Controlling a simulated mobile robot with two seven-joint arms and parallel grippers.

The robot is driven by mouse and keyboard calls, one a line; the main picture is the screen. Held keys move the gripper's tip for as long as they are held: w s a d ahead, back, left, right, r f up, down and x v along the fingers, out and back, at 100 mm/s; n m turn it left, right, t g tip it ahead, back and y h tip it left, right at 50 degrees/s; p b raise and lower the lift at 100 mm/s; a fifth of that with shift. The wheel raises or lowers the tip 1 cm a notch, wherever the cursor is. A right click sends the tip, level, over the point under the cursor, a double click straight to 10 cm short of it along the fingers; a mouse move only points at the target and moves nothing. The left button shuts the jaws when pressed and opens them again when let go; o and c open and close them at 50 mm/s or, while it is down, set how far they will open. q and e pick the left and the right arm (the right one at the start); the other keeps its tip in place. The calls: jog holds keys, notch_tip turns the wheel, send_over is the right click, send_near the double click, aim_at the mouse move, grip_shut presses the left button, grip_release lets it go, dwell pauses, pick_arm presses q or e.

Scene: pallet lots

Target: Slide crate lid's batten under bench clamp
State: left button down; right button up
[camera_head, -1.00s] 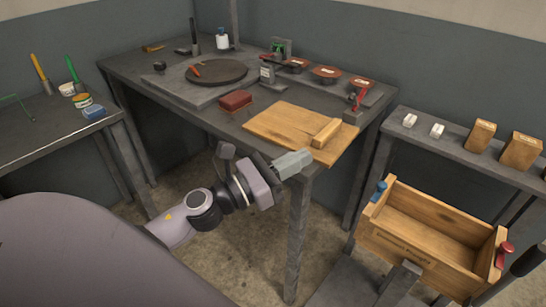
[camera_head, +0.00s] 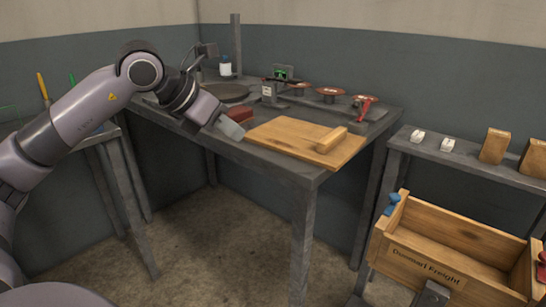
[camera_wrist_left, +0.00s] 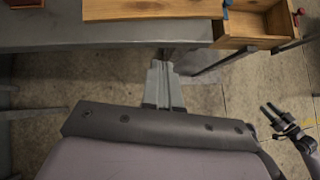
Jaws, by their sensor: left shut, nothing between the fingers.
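The crate lid, a flat light-wood board (camera_head: 285,135), lies on the bench's front corner. Its raised batten (camera_head: 331,139) runs across the right part of its top. The bench clamp with a red handle (camera_head: 366,107) stands behind the batten, apart from it. My left gripper (camera_head: 231,129) is shut and empty just left of the lid, beside a red-brown block (camera_head: 240,113). In the left wrist view, my left gripper's fingers (camera_wrist_left: 164,82) point toward the bench, with the lid (camera_wrist_left: 140,9) at the top.
An open wooden crate (camera_head: 430,262) with a blue-handled fitting stands low at right. A side shelf (camera_head: 465,155) holds small white pieces and wooden blocks.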

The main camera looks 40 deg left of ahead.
pick_arm(q)
jog(key=shift+n, duration=0.3)
jog(key=x, duration=0.9)
jog(key=shift+w+a+f, duration=0.1)
jog(key=shift+w+a, duration=0.1)
jog(key=shift+a, duration=0.1)
jog(key=shift+w+d+p, duration=0.25)
jog(key=shift+w+p, duration=0.05)
jog(key=shift+w, duration=0.75)
jog(key=shift+w+d+f, duration=0.1)
jog(key=shift+w+d, duration=0.1)
jog(key=shift+w, duration=0.85)
pick_arm(e)
jog(key=shift+s+d+f, duration=0.1)
jog(key=shift+s+d, duration=0.1)
jog(key=shift+s, duration=0.05)
